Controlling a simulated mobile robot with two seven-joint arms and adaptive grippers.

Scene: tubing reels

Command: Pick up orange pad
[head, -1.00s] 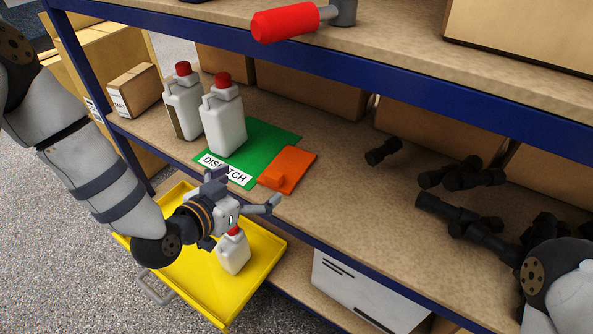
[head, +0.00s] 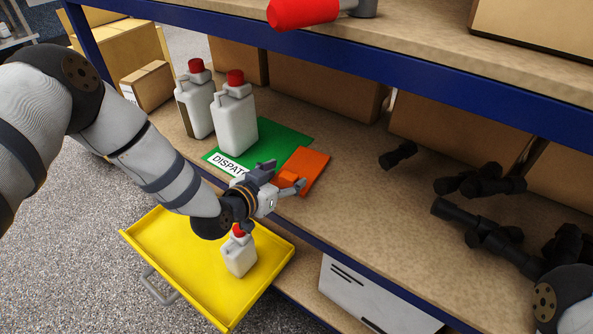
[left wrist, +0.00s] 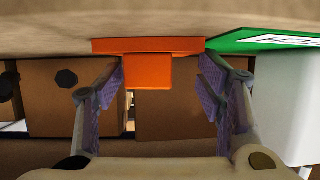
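The orange pad (head: 312,163) lies flat on the middle shelf, beside and partly on the edge of the green mat (head: 284,136). A raised orange block stands on its near end. My left gripper (head: 286,176) is at that block, its fingers spread to either side. In the left wrist view the picture is upside down, with the pad (left wrist: 148,45) at the top. The block shows between the open fingers of my left gripper (left wrist: 162,78), with gaps on both sides. My right gripper is not in view; only part of my right arm shows at lower right.
Two white bottles with red caps (head: 236,122) (head: 195,105) stand on or beside the mat. A yellow tray (head: 165,240) below holds a small white bottle (head: 240,257). Black fittings (head: 480,183) lie at right. The upper shelf's blue edge (head: 400,70) runs overhead.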

